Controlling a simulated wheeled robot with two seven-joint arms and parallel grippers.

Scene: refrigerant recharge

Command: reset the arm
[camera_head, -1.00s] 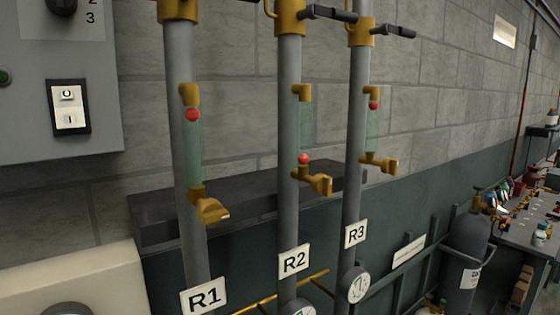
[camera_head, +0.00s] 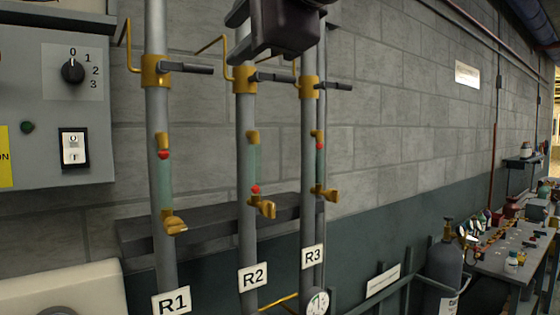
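My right gripper (camera_head: 283,28) shows as a dark block at the top edge, in front of the upper R2 and R3 pipes. Its upper part is cut off by the frame, so I cannot tell whether its fingers are open or shut. I see nothing held in it. My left gripper is not in view. Three grey pipes carry labels R1 (camera_head: 172,303), R2 (camera_head: 253,276) and R3 (camera_head: 313,256). Each has a brass valve with a dark lever and a sight glass with a red ball. The dark levers point right.
A grey control box (camera_head: 30,110) with a dial (camera_head: 72,71) and a rocker switch (camera_head: 74,148) is at the left. A dark ledge (camera_head: 210,226) runs behind the pipes. A gas cylinder (camera_head: 443,268) and a cluttered workbench (camera_head: 500,262) stand at the right.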

